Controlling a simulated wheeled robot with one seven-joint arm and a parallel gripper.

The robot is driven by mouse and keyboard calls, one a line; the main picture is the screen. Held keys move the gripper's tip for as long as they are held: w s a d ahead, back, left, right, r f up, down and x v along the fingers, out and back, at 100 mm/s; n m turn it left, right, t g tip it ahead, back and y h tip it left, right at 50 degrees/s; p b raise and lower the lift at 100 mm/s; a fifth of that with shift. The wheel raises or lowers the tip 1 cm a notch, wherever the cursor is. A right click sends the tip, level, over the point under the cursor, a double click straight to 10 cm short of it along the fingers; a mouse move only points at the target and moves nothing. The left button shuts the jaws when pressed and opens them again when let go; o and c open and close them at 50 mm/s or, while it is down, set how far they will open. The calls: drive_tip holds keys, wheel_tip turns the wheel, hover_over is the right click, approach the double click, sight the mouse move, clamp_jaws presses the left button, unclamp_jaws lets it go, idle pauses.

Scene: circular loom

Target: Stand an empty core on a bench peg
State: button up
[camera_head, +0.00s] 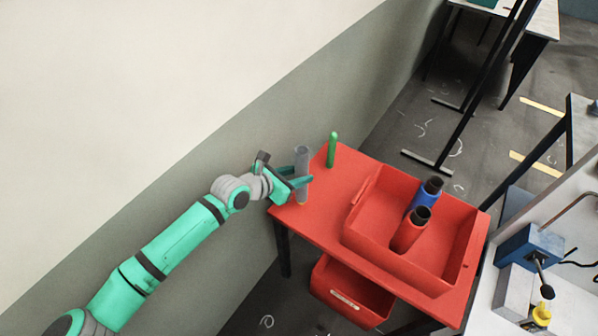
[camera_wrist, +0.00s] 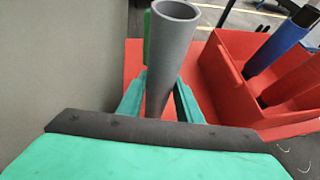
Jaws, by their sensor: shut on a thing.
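A grey hollow core (camera_head: 302,160) stands roughly upright at the left end of the red bench (camera_head: 345,187). My gripper (camera_head: 303,181) is shut on it, one finger on each side. In the wrist view the core (camera_wrist: 172,50) shows its open, empty top, with the gripper's fingers (camera_wrist: 162,82) around its lower part. Its lower end looks tan in the head view; I cannot tell whether it touches the bench or sits around a peg. A green upright peg (camera_head: 333,150) stands behind it to the right; it also shows beside the core in the wrist view (camera_wrist: 147,42).
A red tray (camera_head: 365,240) on the bench holds a blue bobbin (camera_head: 420,200) and a red bobbin (camera_head: 407,234). Another red bin (camera_head: 340,295) is below the bench. A wall stands close on the left. The bench is clear between core and tray.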

drive_tip(key=shift+f, duration=0.45)
idle(0.4)
drive_tip(key=o, duration=1.3)
drive_tip(key=shift+c, duration=0.2)
drive_tip(key=shift+a, duration=0.1)
drive_tip(key=v, duration=1)
drive_tip(key=shift+s+a+r, duration=0.2)
